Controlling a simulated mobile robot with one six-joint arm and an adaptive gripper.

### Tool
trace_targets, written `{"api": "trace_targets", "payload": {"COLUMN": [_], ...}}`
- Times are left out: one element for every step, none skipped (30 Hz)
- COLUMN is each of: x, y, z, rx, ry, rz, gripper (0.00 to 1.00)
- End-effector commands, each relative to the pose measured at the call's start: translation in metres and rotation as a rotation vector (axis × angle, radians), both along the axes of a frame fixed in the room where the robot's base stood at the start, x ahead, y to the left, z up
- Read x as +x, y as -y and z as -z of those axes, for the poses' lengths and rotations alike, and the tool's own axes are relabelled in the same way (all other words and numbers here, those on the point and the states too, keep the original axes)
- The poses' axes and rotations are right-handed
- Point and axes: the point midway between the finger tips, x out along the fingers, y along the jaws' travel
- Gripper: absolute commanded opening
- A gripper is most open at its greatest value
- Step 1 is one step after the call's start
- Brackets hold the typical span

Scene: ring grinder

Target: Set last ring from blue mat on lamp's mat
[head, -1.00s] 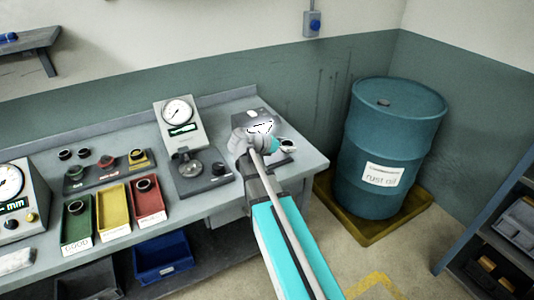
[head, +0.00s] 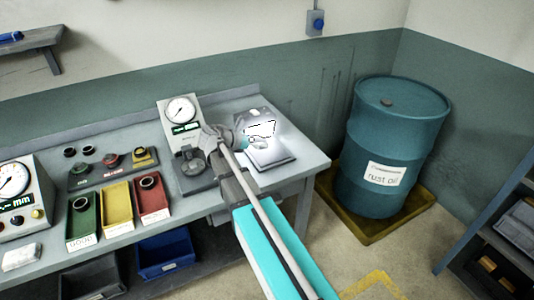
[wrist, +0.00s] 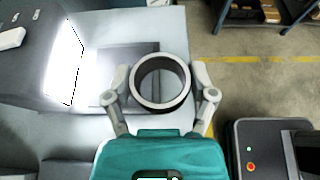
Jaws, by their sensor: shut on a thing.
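My gripper (wrist: 160,95) is shut on a dark grey metal ring (wrist: 160,106), with one finger on each side of it in the wrist view. The ring's open bore faces the wrist camera. In the head view my gripper (head: 250,143) is in front of the brightly lit lamp (head: 262,129), and the arm partly hides it. The lamp's dark mat (head: 272,160) lies on the bench in front of the lamp. In the wrist view the mat (wrist: 146,50) shows behind the ring; the gap between them cannot be judged. I cannot make out a blue mat.
A dial gauge (head: 181,112) stands left of the lamp. Green, yellow (head: 117,205) and red trays stand farther left, with rings in the green and red ones. Two loose rings (head: 88,150) lie behind them. A rust oil drum (head: 397,140) stands right of the bench.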

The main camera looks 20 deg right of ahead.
Motion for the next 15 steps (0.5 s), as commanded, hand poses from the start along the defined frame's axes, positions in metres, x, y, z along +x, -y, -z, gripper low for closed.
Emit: {"api": "trace_targets", "payload": {"x": [0.006, 0.008, 0.01, 0.011, 0.012, 0.013, 0.013, 0.013, 0.014, 0.014, 0.014, 0.013, 0.013, 0.013, 0.013], "y": [-0.012, -0.017, -0.024, -0.027, -0.031, -0.034, -0.037, -0.038, -0.039, -0.04, -0.04, -0.04, -0.04, -0.04, -0.039], "z": [-0.002, -0.003, -0.003, -0.004, -0.004, -0.004, -0.005, -0.005, -0.005, -0.005, -0.004, -0.004, -0.004, -0.004, -0.004], "rx": [-0.001, -0.001, -0.001, -0.001, -0.001, -0.002, -0.002, -0.002, -0.002, -0.002, -0.002, -0.002, -0.002, -0.002, -0.002], "ry": [0.0, 0.0, 0.0, 0.0, 0.0, 0.0, 0.001, 0.001, 0.001, 0.001, 0.001, 0.001, 0.001, 0.001, 0.001], "rz": [-0.004, -0.007, -0.009, -0.008, -0.009, -0.009, -0.009, -0.009, -0.009, -0.009, -0.009, -0.009, -0.009, -0.009, -0.009], "gripper": [0.19, 0.19, 0.19, 0.19, 0.19, 0.19, 0.19, 0.19, 0.19, 0.19, 0.19, 0.19, 0.19, 0.19, 0.19]}}
